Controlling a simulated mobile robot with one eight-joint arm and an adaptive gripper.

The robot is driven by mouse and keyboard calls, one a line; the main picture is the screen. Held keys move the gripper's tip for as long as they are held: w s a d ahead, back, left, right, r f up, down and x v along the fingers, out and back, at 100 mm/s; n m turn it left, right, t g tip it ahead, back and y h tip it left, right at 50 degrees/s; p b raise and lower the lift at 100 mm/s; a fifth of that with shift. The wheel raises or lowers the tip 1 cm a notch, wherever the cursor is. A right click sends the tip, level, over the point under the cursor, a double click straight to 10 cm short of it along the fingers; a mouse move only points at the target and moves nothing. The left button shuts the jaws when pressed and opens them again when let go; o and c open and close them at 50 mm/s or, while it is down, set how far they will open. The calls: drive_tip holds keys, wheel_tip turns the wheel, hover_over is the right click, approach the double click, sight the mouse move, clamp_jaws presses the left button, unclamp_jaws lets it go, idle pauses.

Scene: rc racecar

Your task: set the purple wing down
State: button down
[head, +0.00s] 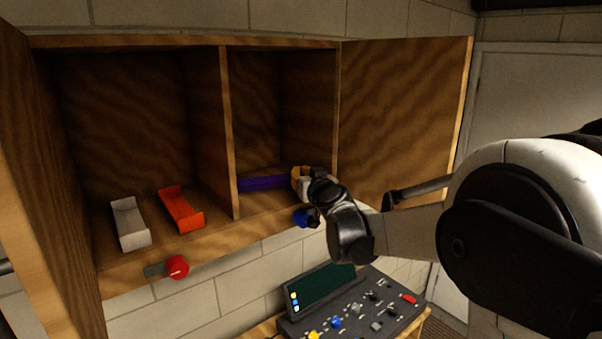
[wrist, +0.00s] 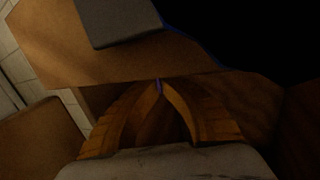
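The purple wing (head: 262,183) is inside the right compartment of the wooden cabinet, low and close above or on its floor; I cannot tell whether it touches. My gripper (head: 296,180) is at the wing's right end, reaching in from the right. In the wrist view, the two orange-brown fingers of my gripper (wrist: 159,84) come together at their tips, with a thin purple sliver of the wing (wrist: 158,86) between them.
A white wing (head: 130,224) and an orange-red wing (head: 181,210) lie in the left compartment, past the upright divider (head: 227,135). The open door (head: 402,120) is at right. A red knob (head: 177,267) and a blue knob (head: 301,218) sit below the shelf. A control console (head: 350,305) stands lower down.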

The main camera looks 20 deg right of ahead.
drive_tip(key=shift+f, duration=0.25)
drive_tip(key=c, duration=1.5)
unclamp_jaws()
drive_tip(key=shift+c, duration=0.2)
